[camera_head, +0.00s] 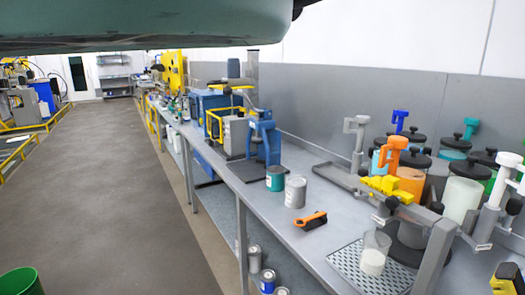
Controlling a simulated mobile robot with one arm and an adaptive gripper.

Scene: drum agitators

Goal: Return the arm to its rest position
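My gripper is not in the head view, so its opening and anything in it are hidden. The long grey workbench (262,205) runs from the right foreground to the far end of the room along the wall. A clear beaker with white contents (373,255) stands on a perforated metal tray (345,262) at the bench's near end.
Lidded drums, one with orange contents (411,182), crowd the bench's right. A teal can (275,178), a grey can (295,191) and an orange tool (310,220) lie nearer the edge. A blue press (265,140) stands behind. The left aisle (110,190) is clear; a green bin (20,282) stands lower left.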

